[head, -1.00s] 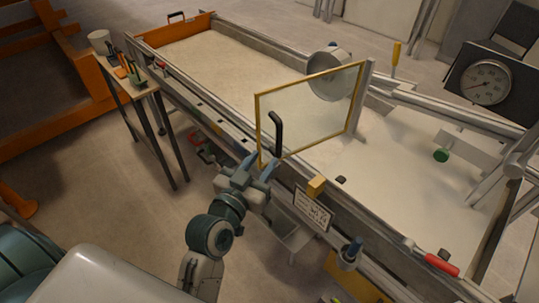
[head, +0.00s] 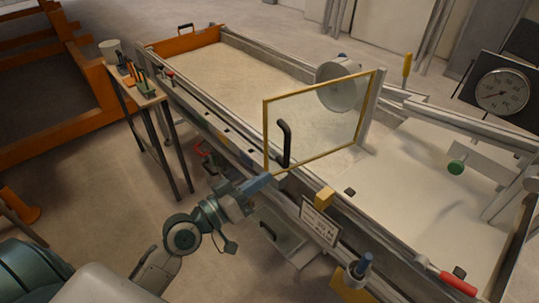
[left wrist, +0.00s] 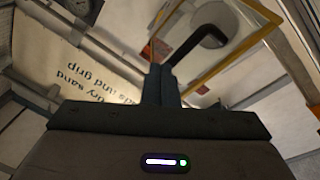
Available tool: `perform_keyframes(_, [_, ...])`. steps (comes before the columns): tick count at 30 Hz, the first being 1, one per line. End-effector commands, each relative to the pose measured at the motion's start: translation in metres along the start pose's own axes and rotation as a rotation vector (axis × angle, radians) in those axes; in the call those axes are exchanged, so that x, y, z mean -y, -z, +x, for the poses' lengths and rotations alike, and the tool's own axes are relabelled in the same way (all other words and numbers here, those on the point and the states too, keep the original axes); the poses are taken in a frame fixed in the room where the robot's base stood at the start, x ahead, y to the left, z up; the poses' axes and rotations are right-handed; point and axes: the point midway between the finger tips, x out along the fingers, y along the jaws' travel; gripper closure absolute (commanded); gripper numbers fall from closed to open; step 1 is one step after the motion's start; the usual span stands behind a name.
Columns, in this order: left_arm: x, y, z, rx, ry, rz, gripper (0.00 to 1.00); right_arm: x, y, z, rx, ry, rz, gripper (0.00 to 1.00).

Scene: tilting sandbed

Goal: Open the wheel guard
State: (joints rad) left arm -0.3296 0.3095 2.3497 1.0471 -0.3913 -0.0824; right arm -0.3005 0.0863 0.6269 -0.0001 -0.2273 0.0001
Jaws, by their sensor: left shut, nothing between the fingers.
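The wheel guard (head: 320,122) is a clear panel in a yellow frame, standing upright over the sandbed in front of a grey wheel (head: 340,84). Its black bent handle (head: 284,145) is on the near left part of the panel. My left gripper (head: 267,180) is shut and empty, just below the handle at the guard's lower left corner. In the left wrist view its closed fingers (left wrist: 160,84) point up towards the black handle (left wrist: 195,42), with the yellow frame (left wrist: 235,55) behind. Whether the fingers touch the handle or frame is unclear. My right gripper is out of view.
The sandbed's near rail (head: 230,148) runs past the gripper, with a yellow block (head: 324,197) and a sign (head: 319,222) to the right. A small table with tools (head: 135,90) stands left. A gauge (head: 502,92) is at the right. Sand left of the guard is clear.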

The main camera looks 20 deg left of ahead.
Motion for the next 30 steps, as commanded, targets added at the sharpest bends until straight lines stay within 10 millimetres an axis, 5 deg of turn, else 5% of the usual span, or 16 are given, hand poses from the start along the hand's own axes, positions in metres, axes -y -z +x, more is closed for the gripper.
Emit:
perform_keyframes(16, [0.064,0.037,-0.018,0.241,-0.048,-0.869,1.0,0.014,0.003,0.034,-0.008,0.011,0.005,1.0])
perform_keyframes(30, [0.069,0.053,-0.011,0.258,-0.024,-1.015,1.0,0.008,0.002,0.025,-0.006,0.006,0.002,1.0])
